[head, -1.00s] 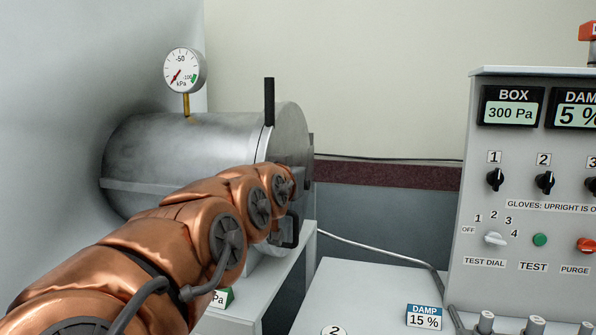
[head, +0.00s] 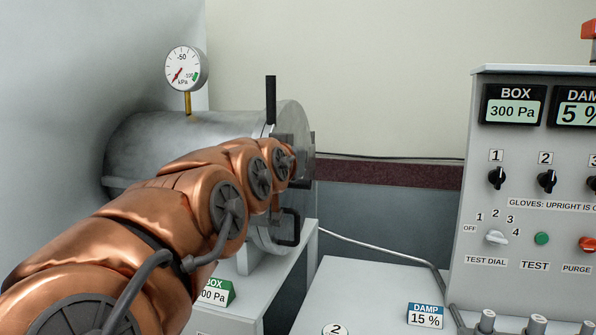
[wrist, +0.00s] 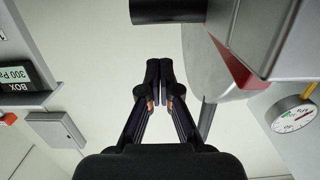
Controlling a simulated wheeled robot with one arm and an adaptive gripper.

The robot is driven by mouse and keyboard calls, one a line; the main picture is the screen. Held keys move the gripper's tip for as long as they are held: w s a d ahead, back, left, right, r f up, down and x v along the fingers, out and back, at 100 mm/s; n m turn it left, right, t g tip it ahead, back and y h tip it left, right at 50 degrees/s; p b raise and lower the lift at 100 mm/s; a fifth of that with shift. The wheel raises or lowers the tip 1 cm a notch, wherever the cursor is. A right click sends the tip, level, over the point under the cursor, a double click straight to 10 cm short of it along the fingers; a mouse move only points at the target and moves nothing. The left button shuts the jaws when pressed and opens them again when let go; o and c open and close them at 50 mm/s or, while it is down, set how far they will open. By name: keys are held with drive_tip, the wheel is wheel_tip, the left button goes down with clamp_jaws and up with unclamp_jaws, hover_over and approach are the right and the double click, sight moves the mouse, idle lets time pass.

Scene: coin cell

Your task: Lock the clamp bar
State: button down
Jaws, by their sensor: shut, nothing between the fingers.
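The steel chamber (head: 150,135) lies on its side at the left, with its round door at the right end. A dark upright bar (head: 270,98) rises above the door rim; it looks like part of the clamp, but its lower end is hidden by my arm. A black loop handle (head: 290,228) shows low on the door. In the head view my gripper is hidden behind my copper arm, near the door front. In the wrist view my gripper (wrist: 166,72) is shut and empty. A dark rounded bar end (wrist: 167,10) lies just beyond its fingertips, with a visible gap.
A pressure gauge (head: 186,68) stands on the chamber. The control panel (head: 470,145) with displays and knobs is at the right. A white bench (head: 365,290) is in front. A red wedge-shaped mark (wrist: 232,58) and a grey bar (wrist: 207,120) lie right of my gripper in the wrist view.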

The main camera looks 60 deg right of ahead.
wheel_tip(320, 180, up, 7)
drive_tip(key=shift+f, duration=0.15)
idle(0.4)
idle(0.8)
